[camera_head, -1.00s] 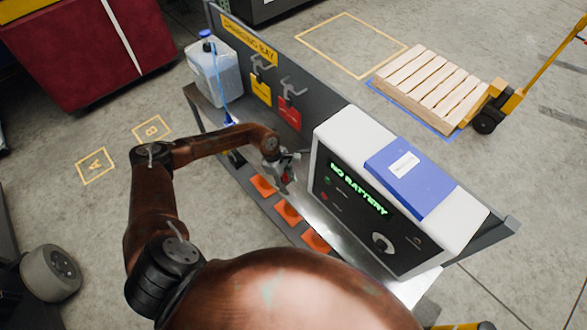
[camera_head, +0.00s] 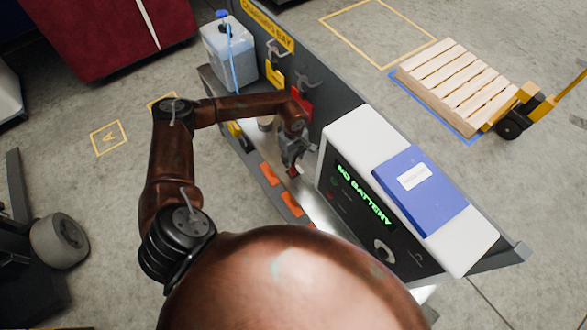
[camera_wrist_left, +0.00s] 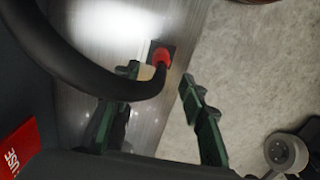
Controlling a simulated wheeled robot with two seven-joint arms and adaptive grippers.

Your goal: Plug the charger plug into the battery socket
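The charger (camera_head: 352,145) is a white box with a dark front reading "NO BATTERY". In the left wrist view a thick black cable (camera_wrist_left: 75,65) curves to a red end piece (camera_wrist_left: 162,57), apparently the charger plug, with a dark square part just beyond it. My left gripper (camera_head: 291,168) is over the bench, left of the charger front. In the wrist view its green-black fingers (camera_wrist_left: 157,80) stand apart. The red piece shows ahead of the gap, not visibly clamped; the cable passes in front of one finger. I cannot identify the battery socket. My right gripper is not in view.
The metal bench (camera_head: 318,210) has orange pads (camera_head: 291,203) along its front edge. A blue-capped jug (camera_head: 230,52) stands at its far end. Yellow (camera_head: 275,78) and red (camera_head: 300,101) tags hang on the back panel. A pallet (camera_head: 465,85) stands behind the bench.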

